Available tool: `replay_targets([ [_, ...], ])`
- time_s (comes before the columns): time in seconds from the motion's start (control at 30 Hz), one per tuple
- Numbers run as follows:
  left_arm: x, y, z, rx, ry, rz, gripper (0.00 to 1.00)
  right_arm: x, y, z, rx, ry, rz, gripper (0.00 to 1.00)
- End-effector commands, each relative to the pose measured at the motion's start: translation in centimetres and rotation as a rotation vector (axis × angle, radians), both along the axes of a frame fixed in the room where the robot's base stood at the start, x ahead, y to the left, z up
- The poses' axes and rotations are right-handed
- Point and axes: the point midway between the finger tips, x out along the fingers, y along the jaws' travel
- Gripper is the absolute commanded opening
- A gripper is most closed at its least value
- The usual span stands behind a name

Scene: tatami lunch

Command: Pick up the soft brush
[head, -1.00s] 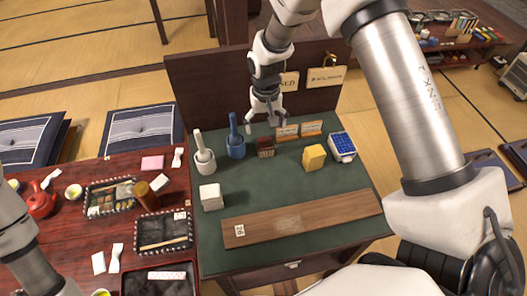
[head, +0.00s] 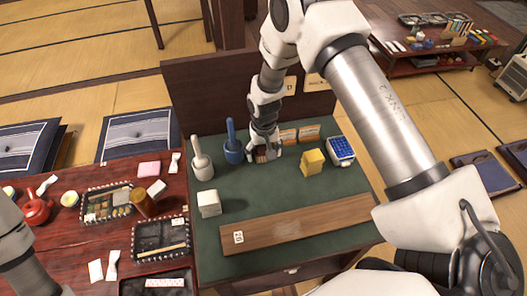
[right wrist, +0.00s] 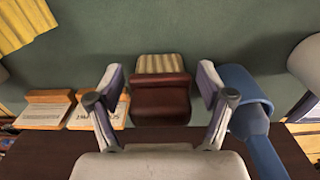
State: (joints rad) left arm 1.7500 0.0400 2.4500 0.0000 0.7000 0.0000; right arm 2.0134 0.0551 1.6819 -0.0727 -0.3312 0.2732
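The soft brush (right wrist: 160,100) has a dark red-brown body and pale, striped bristles. In the right wrist view it lies between the two fingers of my right gripper (right wrist: 161,85), with a gap on both sides. That gripper is open. In the head view, my right gripper (head: 264,152) is down over the brush (head: 261,157) at the back of the green table, hiding much of it. My left gripper is out of view; only part of the left arm shows at the left edge.
A blue mortar with pestle (head: 233,152) stands close left of the brush. A white mortar (head: 201,166) is beyond it. Small wooden sign stands (head: 308,133), a yellow block (head: 312,162) and a blue-topped box (head: 341,151) are to the right. A white cube (head: 208,204) and long board (head: 300,224) lie in front.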

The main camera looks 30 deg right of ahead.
Motion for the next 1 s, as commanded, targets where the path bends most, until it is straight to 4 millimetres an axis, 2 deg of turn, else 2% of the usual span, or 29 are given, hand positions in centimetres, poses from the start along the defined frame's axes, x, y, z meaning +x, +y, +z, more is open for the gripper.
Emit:
replay_targets([
  [0.03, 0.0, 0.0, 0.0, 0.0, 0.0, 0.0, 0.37, 0.0, 0.0, 0.0, 0.0, 0.0, 0.0, 0.52],
  [0.1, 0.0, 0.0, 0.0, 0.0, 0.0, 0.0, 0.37, 0.0, 0.0, 0.0, 0.0, 0.0, 0.0, 0.27],
  [0.13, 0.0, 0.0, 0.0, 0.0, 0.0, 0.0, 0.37, 0.0, 0.0, 0.0, 0.0, 0.0, 0.0, 0.21],
  [0.23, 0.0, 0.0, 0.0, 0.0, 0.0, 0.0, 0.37, 0.0, 0.0, 0.0, 0.0, 0.001, 0.0, 0.21],
  [0.27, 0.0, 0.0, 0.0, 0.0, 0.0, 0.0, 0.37, 0.0, 0.0, 0.0, 0.0, 0.0, 0.0, 0.16],
  [0.57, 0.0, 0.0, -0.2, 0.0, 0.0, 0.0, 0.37, 0.0, 0.0, 0.3, 0.0, 0.0, 0.0, 0.15],
  [0.83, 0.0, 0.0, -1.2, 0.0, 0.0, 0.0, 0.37, 0.1, 0.0, 3.3, 0.0, -0.002, -0.001, 0.15],
  [1.0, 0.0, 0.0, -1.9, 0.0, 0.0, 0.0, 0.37, -3.2, 1.2, 3.7, -0.001, 0.003, 0.002, 0.15],
])
